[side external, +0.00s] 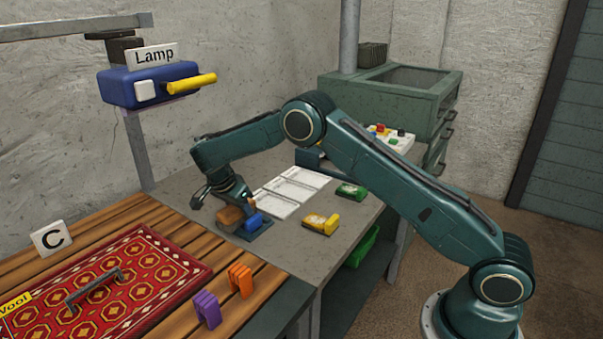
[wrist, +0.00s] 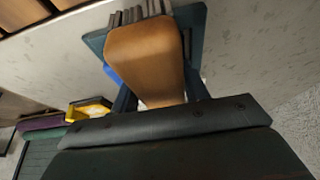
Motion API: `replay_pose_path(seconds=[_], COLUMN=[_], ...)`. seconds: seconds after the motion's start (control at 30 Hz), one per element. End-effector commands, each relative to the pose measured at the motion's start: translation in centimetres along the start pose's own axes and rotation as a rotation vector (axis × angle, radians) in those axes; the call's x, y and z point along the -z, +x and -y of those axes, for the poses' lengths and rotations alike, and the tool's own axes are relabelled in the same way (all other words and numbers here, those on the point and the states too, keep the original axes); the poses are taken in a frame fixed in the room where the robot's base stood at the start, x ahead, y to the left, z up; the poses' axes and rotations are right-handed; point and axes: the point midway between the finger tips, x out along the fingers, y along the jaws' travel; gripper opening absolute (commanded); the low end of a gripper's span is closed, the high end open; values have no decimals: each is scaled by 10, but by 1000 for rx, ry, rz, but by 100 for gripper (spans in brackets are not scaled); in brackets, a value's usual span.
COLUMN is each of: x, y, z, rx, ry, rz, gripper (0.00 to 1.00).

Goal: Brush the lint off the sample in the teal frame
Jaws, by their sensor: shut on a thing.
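My gripper (side external: 238,205) is low over the grey bench and shut on a brown block-shaped handle (side external: 230,216), likely a brush. In the wrist view the brown handle (wrist: 146,55) fills the space between the fingers, and dark ridged strips (wrist: 140,14) show at its far end. A dark teal plate (side external: 262,233) lies beneath and beside it, with a blue piece (side external: 255,221) next to the handle. Three white panels (side external: 290,192) lie in a row behind. I cannot make out which sample has a teal frame, nor any lint.
A yellow block (side external: 320,224) and a green block (side external: 350,192) lie right of the panels. A red patterned rug (side external: 100,290) with a handle, and purple (side external: 207,309) and orange (side external: 240,279) clips, are on the slatted table. A lamp box (side external: 150,86) hangs above.

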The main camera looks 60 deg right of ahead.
Motion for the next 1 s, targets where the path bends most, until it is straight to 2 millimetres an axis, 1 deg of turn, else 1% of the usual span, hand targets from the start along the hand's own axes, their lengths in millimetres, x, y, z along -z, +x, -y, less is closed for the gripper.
replay_pose_path(seconds=[0.13,0.33,0.8,1.0], x=[-6,-6,13,14], y=[-2,-2,9,11], z=[0,0,0,-1], rx=[1,1,-2,-4], ry=[0,0,-1,-1], rz=[0,0,-1,-1], gripper=[27,27,27,27])
